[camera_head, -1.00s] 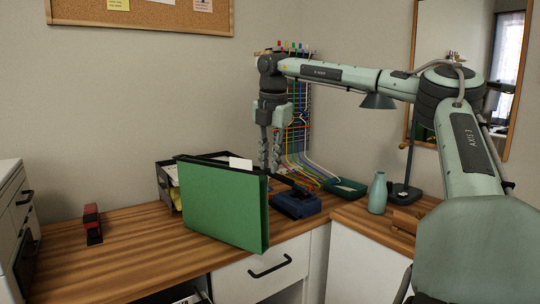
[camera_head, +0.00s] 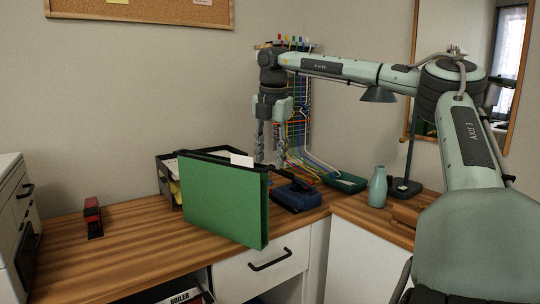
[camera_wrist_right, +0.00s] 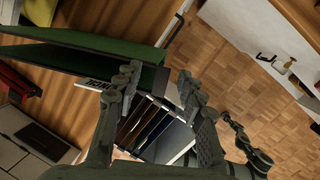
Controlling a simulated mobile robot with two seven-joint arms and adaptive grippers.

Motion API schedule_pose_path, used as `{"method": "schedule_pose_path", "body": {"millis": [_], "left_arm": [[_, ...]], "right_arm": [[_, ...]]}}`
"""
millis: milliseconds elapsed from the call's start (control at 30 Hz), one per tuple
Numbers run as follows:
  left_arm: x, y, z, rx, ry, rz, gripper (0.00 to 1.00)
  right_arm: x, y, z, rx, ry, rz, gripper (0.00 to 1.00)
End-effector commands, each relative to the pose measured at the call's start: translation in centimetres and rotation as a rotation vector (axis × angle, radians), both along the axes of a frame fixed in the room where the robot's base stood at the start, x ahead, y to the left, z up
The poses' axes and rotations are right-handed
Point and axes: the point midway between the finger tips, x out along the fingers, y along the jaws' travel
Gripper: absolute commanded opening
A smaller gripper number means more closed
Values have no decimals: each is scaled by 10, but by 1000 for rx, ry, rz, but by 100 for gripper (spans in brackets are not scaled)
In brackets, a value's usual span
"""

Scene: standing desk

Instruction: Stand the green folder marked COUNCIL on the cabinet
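A green folder (camera_head: 222,203) with a black top edge stands upright on the wooden desk, its broad face towards me. No COUNCIL lettering is readable on that face. A white cabinet (camera_head: 13,200) with dark handles stands at the far left.
A black tray (camera_head: 165,178) with papers stands behind the folder. A blue box (camera_head: 297,198) sits right of it, with colored cables behind. A red stapler (camera_head: 93,217) is at left. A vase (camera_head: 377,188) and lamp (camera_head: 406,186) stand right. Bare desk (camera_head: 135,245) lies left of the folder.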

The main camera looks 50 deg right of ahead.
Motion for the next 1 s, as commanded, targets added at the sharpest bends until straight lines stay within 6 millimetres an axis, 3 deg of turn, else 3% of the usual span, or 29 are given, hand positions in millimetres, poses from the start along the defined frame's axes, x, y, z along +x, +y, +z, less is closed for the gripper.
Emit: {"method": "schedule_pose_path", "body": {"millis": [133,267,700,1000], "left_arm": [[0,0,0,0,0,0,60],[0,0,0,0,0,0,60],[0,0,0,0,0,0,60],[0,0,0,0,0,0,60]], "right_arm": [[-1,0,2,0,1,0,40],[-2,2,17,-4,-2,0,40],[-17,15,101,-2,-3,-2,40],[-20,18,117,0,1,0,40]]}}
